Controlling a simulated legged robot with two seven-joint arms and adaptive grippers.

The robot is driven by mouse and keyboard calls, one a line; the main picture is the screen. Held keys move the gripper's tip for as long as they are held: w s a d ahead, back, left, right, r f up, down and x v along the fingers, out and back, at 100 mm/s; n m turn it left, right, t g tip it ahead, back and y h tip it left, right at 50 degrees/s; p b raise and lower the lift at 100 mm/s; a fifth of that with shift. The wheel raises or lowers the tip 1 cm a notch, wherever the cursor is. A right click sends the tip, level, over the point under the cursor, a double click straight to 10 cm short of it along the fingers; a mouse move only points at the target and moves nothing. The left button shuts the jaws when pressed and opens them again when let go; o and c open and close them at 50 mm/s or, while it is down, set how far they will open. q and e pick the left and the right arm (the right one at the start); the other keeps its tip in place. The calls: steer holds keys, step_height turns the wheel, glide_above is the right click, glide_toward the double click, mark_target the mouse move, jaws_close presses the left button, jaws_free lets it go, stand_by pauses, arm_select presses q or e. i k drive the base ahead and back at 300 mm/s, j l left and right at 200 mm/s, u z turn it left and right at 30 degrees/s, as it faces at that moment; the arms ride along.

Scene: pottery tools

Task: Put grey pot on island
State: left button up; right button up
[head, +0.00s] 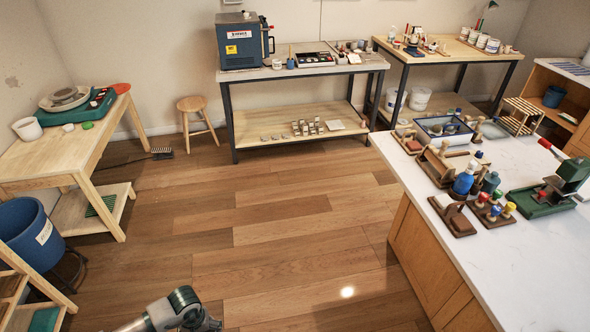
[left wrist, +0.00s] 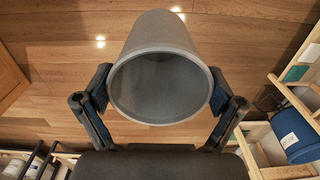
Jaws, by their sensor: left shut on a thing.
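The grey pot (left wrist: 160,85) fills the middle of the left wrist view, its round open mouth facing the camera and its inside empty. My left gripper (left wrist: 161,92) is shut on it, one finger against each side. The pot is held over the wooden floor. In the head view only a part of my arm shows at the bottom, and the pot is not visible there. The island (head: 545,262) is the white-topped counter with wooden sides at the right. My right gripper is in neither view.
Stamps, bottles and a green press (head: 555,188) crowd the island's far and left parts; its near top is bare. A wheel table (head: 45,160) and blue bin (head: 32,235) stand at left. A kiln bench (head: 300,75) is at the back. The middle floor is clear.

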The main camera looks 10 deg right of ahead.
mark_target(567, 278)
steer(key=i+z, duration=0.1)
steer(key=i, duration=0.5)
steer(key=i+z, duration=0.15)
steer(key=i, duration=0.4)
steer(key=i+j+z, duration=0.1)
steer(key=i, duration=0.45)
steer(key=z, duration=0.45)
steer(key=i+j+z, duration=0.1)
steer(key=z, duration=0.8)
steer(key=i+j+z, duration=0.1)
steer(key=z, duration=0.35)
